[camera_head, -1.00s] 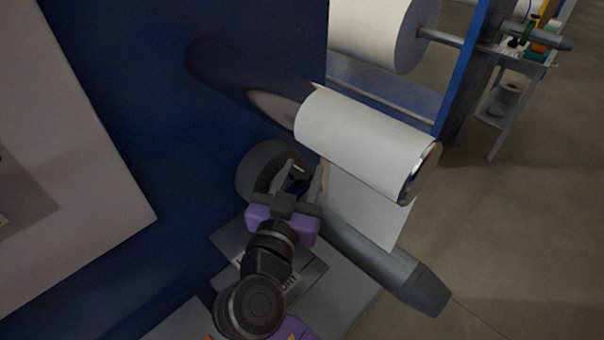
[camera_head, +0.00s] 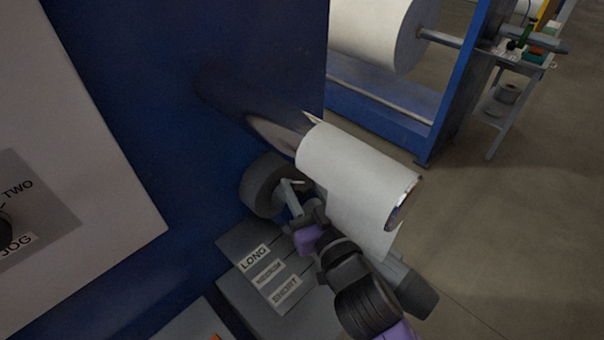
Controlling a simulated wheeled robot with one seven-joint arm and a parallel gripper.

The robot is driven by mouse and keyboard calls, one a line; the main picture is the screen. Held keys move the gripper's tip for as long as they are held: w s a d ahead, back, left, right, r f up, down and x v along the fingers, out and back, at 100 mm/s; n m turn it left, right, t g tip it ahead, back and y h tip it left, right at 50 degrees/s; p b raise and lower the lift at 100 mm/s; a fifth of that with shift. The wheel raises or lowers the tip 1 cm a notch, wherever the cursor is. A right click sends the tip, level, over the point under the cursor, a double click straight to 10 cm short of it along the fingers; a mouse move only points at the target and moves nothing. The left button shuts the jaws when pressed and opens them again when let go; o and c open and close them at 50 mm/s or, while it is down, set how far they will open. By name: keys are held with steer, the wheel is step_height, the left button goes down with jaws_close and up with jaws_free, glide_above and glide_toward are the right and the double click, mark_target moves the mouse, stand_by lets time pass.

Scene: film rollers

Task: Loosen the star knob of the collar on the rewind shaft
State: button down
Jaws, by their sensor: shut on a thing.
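The dark grey collar (camera_head: 259,183) sits around the rewind shaft close to the blue machine wall. The grey shaft (camera_head: 414,291) shows its free end at lower right; the middle is hidden by my arm and the white web. My gripper (camera_head: 288,190), with grey fingers and a purple body, reaches in from the lower right and is shut at the right side of the collar. The star knob is hidden between the fingers, too small and dark to make out.
A white film roll (camera_head: 355,170) sits just above my gripper, its web hanging beside my wrist. Below are grey blocks with a LONG, MEDIUM, SHORT label plate (camera_head: 270,275). A white control panel (camera_head: 80,190) is at left. Open floor (camera_head: 510,240) lies to the right.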

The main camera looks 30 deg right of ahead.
mark_target(308, 195)
steer(key=shift+n+y+p, duration=0.5)
steer(key=shift+y+p, duration=0.3)
steer(key=shift+p, duration=0.15)
steer(key=c, duration=0.8)
jaws_free()
steer(key=s+b, duration=0.1)
steer(key=s, duration=0.2)
steer(key=s+b, duration=0.1)
steer(key=s, duration=0.2)
steer(key=shift+s+d+f, duration=0.1)
steer(key=shift+s+f, duration=0.1)
steer(key=shift+s+r+b, duration=0.2)
steer(key=shift+s+b, duration=0.2)
steer(key=shift+s, duration=0.3)
